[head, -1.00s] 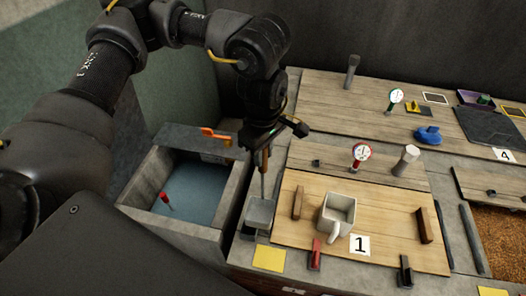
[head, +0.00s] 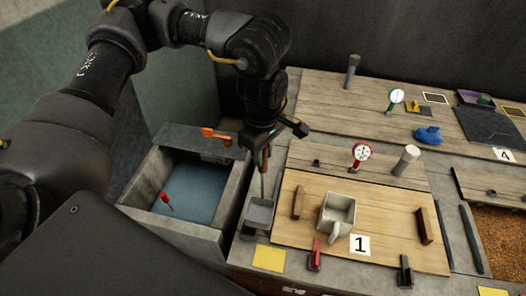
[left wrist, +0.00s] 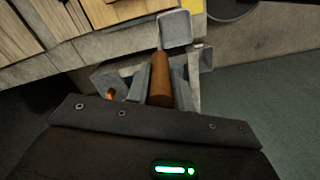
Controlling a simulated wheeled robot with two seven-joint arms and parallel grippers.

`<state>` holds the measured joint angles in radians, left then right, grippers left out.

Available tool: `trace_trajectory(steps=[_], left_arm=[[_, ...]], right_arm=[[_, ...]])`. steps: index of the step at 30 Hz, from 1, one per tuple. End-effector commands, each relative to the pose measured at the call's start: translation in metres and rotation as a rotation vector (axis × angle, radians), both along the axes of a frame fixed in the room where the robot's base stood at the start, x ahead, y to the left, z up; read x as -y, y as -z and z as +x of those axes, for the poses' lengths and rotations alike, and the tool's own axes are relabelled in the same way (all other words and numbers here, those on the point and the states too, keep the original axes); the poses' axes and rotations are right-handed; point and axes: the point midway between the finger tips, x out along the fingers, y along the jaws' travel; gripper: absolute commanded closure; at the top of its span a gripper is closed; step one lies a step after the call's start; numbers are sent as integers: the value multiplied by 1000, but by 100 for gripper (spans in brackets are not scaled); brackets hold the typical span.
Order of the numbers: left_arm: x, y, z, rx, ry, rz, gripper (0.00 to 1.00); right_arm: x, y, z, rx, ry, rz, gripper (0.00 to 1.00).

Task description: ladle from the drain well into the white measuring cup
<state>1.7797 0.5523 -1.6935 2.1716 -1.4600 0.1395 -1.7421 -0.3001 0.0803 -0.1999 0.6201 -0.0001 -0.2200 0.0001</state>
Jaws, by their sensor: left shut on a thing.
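My left gripper (head: 268,140) is shut on the brown wooden handle of the ladle, which hangs nearly upright. The ladle's square grey cup (head: 260,213) is just left of the wooden lid marked 1, beside the well; I cannot tell its height or whether it holds water. The left wrist view shows the ladle's handle (left wrist: 160,78) between my fingers. The drain well (head: 237,190) is a grey stone basin with blue water, left of the ladle. The white measuring cup (head: 337,214) stands upright on lid 1, right of the ladle. My right gripper is not in view.
A red-topped float (head: 165,198) is in the well. Wooden blocks (head: 298,203) stand on lid 1 beside the cup. A red clip (head: 315,254) and yellow card (head: 269,258) are at the front. Dials and a grey peg (head: 405,160) stand behind.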

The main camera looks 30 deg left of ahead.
Motion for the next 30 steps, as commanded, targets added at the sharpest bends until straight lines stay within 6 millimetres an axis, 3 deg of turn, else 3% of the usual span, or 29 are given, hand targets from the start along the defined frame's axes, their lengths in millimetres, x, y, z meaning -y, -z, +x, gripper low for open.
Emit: trace_trajectory(steps=[7,21,30], left_arm=[[-2,2,-5,0,133,0,100],[-17,16,-35,0,1099,1,100],[-21,18,-43,0,1350,0,100]], right_arm=[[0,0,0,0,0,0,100],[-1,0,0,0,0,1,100],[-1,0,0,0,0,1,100]])
